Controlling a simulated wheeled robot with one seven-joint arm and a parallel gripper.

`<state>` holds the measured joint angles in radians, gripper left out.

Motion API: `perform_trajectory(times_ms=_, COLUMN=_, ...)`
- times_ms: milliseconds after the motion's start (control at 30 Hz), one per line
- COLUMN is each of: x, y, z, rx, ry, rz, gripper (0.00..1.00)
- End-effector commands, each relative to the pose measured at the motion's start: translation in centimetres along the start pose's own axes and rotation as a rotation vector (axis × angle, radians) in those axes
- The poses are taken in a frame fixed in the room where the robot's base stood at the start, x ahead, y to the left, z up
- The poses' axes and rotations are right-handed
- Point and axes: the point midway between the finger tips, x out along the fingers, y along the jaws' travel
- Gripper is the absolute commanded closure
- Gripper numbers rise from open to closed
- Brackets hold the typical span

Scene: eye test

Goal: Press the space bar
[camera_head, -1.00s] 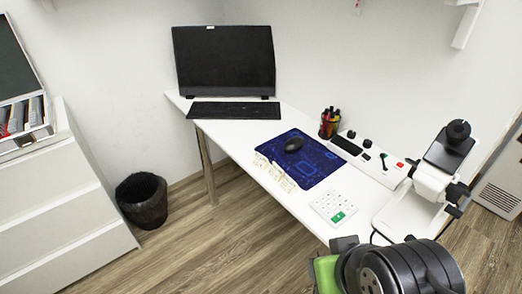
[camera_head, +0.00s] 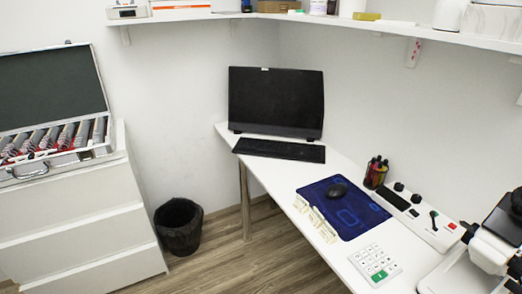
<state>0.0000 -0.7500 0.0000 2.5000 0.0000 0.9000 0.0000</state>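A black keyboard (camera_head: 279,150) lies on the white desk (camera_head: 344,170), in front of a dark monitor (camera_head: 276,102). The space bar cannot be made out at this size; it is somewhere on the keyboard's near long side. My gripper is not in view now, so its state and its distance from the keyboard do not show.
On the desk are a blue mat (camera_head: 344,207) with a black mouse (camera_head: 337,191), a pen cup (camera_head: 375,173), a white control box (camera_head: 426,222), a white keypad (camera_head: 376,265) and a microscope-like device (camera_head: 490,255). A bin (camera_head: 179,226) stands on open wooden floor. A wall shelf (camera_head: 330,24) runs above.

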Motion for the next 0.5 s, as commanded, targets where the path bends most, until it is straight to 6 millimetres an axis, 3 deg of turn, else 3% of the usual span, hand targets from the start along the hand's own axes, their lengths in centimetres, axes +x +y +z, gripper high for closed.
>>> perform_trajectory(times_ms=33, x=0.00, y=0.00, z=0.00, rx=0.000, ry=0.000, rz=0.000, gripper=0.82)
perform_trajectory(times_ms=167, x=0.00, y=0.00, z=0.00, rx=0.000, ry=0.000, rz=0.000, gripper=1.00)
perform_trajectory(times_ms=500, x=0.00, y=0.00, z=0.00, rx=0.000, ry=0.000, rz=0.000, gripper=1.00)
